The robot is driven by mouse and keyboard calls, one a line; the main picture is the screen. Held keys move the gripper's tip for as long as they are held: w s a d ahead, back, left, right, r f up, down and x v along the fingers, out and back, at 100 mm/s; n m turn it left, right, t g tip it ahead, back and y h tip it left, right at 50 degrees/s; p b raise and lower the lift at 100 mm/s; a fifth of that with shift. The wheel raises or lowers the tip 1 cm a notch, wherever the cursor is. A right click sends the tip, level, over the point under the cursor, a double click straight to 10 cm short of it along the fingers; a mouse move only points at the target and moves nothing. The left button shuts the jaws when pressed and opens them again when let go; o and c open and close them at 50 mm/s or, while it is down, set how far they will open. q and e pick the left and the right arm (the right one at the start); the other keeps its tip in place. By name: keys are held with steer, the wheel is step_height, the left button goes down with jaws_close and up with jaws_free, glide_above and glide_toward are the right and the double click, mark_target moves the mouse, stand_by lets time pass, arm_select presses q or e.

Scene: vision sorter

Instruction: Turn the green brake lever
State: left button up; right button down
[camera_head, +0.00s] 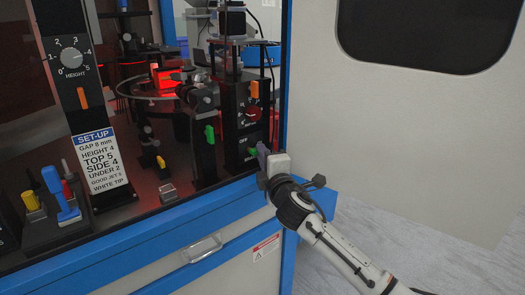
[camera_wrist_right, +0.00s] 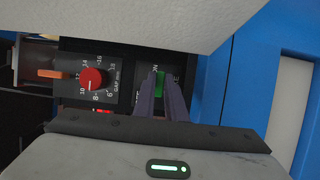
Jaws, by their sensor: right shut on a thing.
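The green brake lever (camera_head: 253,152) sits low on a black panel at the right end of the machine, by the blue frame. In the head view it is partly hidden by my right gripper (camera_head: 262,155). In the right wrist view the green lever (camera_wrist_right: 160,86) stands between my two dark purple fingers, with the word ON beside it. The fingers are closed on both sides of it. Other lettering on the panel is partly covered. My left gripper is not in view.
Beside the lever is a red gap knob (camera_wrist_right: 91,79) with an orange pointer (camera_wrist_right: 60,73). Another green lever (camera_head: 210,134) stands further left. A blue lever (camera_head: 62,207) and a set-up card (camera_head: 100,158) are at left. The blue frame edges the opening.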

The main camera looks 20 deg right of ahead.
stand_by(0.4)
steer(key=c, duration=1.8)
jaws_free()
steer(key=s, duration=1)
steer(key=shift+s+a, duration=0.15)
steer(key=shift+a, duration=0.05)
